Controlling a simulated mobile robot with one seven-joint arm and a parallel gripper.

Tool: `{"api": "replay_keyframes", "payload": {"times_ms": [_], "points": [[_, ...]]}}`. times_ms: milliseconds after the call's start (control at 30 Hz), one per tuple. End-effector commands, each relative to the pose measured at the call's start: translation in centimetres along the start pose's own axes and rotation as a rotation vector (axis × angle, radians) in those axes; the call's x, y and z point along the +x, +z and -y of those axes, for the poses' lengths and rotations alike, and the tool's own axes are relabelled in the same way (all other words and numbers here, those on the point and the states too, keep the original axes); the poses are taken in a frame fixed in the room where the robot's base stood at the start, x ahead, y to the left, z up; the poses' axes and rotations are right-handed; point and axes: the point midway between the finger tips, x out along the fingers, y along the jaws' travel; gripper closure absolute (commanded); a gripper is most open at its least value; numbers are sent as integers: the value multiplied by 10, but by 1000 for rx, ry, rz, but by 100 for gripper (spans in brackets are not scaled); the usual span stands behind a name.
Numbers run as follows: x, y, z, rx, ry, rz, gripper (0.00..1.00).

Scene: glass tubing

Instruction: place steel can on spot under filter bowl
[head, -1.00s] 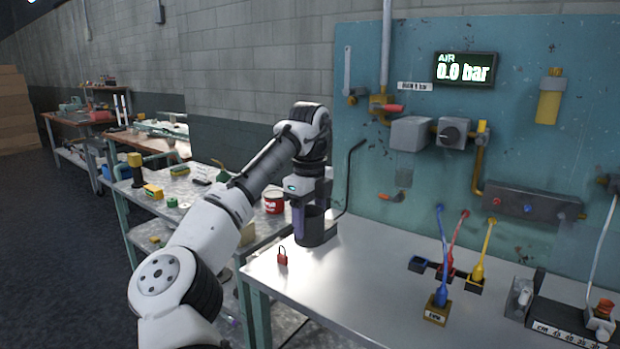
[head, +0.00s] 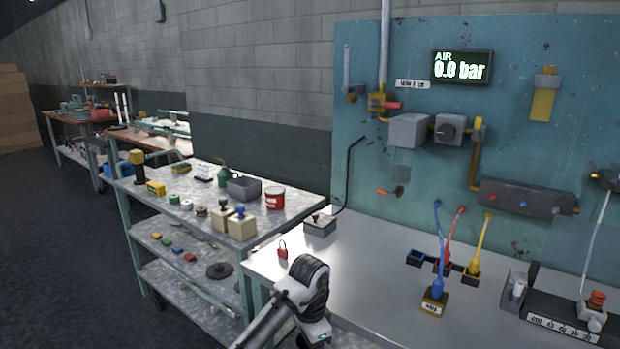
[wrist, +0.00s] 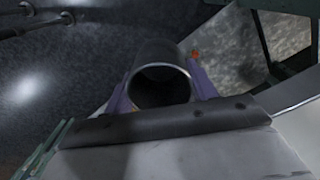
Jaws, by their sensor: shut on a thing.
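The steel can (wrist: 158,50) is a dark open cylinder in the wrist view, with its round mouth towards the camera. My gripper (wrist: 162,88) is shut on it, with a purple finger on each side. In the head view the can and the fingers are out of sight; only my wrist shows at the bottom centre, at the bench's front left. The filter bowl seems to be the faint clear cup (head: 402,162) under the grey block on the teal panel. I cannot make out a marked spot on the bench below it.
The steel bench (head: 375,265) has clear room in its middle. A loaded trolley (head: 300,207) stands left.

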Motion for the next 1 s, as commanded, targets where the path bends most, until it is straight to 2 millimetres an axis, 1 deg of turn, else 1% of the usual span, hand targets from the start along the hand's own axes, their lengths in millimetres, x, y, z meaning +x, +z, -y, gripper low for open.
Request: {"api": "replay_keyframes", "payload": {"times_ms": [33, 100, 167, 200, 500, 600, 700, 1000], "points": [[21, 2, -7, -67, 9, -4, 69], [47, 6, -14, -166, 10, -3, 69], [68, 8, -20, -249, 10, -4, 69], [82, 10, -23, -305, 10, -3, 69], [186, 23, -51, -707, 11, 0, 69], [214, 27, -58, -819, 10, 0, 69], [238, 30, -64, -912, 9, 1, 69], [293, 37, -78, -1124, 5, 2, 69]]}}
